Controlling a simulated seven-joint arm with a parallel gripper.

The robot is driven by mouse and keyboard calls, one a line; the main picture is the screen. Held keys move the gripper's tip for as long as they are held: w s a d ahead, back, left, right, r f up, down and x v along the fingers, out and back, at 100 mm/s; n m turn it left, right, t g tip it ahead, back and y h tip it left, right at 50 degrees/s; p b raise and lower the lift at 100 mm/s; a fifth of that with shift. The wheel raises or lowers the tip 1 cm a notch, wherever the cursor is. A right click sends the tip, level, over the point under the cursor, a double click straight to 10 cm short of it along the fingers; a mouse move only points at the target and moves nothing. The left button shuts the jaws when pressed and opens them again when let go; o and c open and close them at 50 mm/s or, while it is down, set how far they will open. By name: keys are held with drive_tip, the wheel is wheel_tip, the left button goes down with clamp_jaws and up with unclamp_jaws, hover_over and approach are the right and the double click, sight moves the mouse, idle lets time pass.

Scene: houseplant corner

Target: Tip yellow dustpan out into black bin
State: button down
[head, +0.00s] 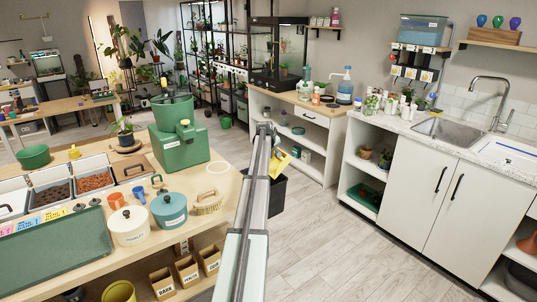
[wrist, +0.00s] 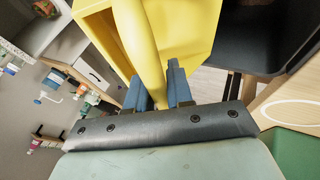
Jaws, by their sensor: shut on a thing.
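The yellow dustpan (head: 280,164) shows only in part in the head view, behind my arm and just above the black bin (head: 279,195). In the wrist view the dustpan (wrist: 195,35) fills the upper middle. My gripper (wrist: 160,88) is shut on its thick yellow handle, with one blue finger on each side. The black bin (wrist: 250,35) is at the upper right of the wrist view, close beside the dustpan. I cannot tell whether anything lies in the dustpan or the bin. My arm hides the gripper and part of the bin in the head view.
The wooden table (head: 222,190) stands left of the bin, with a green machine (head: 180,140), a teal pot (head: 169,209) and a brush (head: 208,203) near its edge. A white shelf unit (head: 310,135) stands behind. The floor (head: 310,235) right of the bin is clear.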

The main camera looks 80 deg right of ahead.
drive_tip(key=s+d+t+y, duration=0.2)
drive_tip(key=shift+s+d+f+m+t+y, duration=0.1)
drive_tip(key=shift+d+f+m+t+y, duration=0.05)
drive_tip(key=shift+f+m+t+y, duration=0.2)
drive_tip(key=shift+s+d+r+m+t+y, duration=0.15)
drive_tip(key=shift+s+m+t+y, duration=0.15)
drive_tip(key=shift+t+y, duration=0.4)
drive_tip(key=shift+s+d+r+m+t+y, duration=0.15)
drive_tip(key=shift+s+t+y, duration=0.1)
drive_tip(key=shift+t+y, duration=0.4)
